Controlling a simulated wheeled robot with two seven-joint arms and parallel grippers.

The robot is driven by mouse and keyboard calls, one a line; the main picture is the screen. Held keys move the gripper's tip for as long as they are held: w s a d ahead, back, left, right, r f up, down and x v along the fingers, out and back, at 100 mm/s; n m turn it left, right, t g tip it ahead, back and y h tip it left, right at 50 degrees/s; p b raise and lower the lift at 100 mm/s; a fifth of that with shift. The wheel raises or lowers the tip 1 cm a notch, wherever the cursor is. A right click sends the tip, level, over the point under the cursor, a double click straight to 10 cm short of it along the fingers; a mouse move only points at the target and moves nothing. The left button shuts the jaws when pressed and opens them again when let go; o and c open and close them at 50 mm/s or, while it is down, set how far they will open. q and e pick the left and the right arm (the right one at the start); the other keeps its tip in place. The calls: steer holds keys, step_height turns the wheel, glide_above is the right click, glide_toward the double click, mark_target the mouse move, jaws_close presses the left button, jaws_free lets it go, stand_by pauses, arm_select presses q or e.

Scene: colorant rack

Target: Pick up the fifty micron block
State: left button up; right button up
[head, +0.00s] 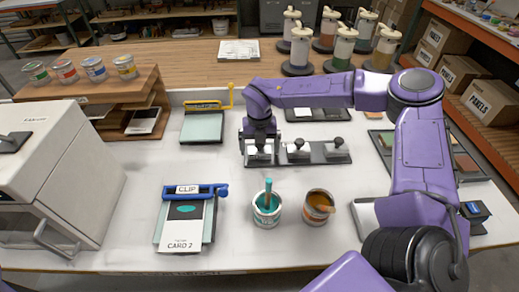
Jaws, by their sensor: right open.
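A dark rack (310,160) in the middle of the white table holds a row of metal blocks with knobs. The left block (259,157) sits at the rack's left end, the middle block (298,154) beside it, and the right block (336,152) at the right end. Any thickness marks are too small to read, so I cannot tell which is the fifty micron block. My right gripper (260,146) points down at the left block, with open jaws around or just above its knob, which the gripper hides. I cannot tell whether they touch. My left gripper is out of view.
A teal paint can (266,218) with a stick and an orange paint can (318,212) stand in front of the rack. A clipboard with a card (184,228) lies front left. A white oven-like box (60,180) fills the left side. Bare table lies around the cans.

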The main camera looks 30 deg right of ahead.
steer(key=c, duration=1.4)
steer(key=shift+o, duration=0.2)
steer(key=shift+r, duration=0.15)
steer(key=shift+r+b, duration=0.2)
steer(key=shift+b, duration=0.2)
steer(key=r+b, duration=0.1)
steer(key=r, duration=0.2)
steer(key=shift+s+a+b, duration=0.2)
steer(key=shift+b, duration=0.15)
steer(key=s+a+r+b, duration=0.4)
steer(key=s+a+r, duration=0.2)
steer(key=s+r, duration=0.3)
steer(key=s, duration=0.2)
steer(key=shift+s+a+r+b, duration=0.25)
steer(key=shift+s+a+b, duration=0.05)
steer(key=shift+s+a, duration=0.1)
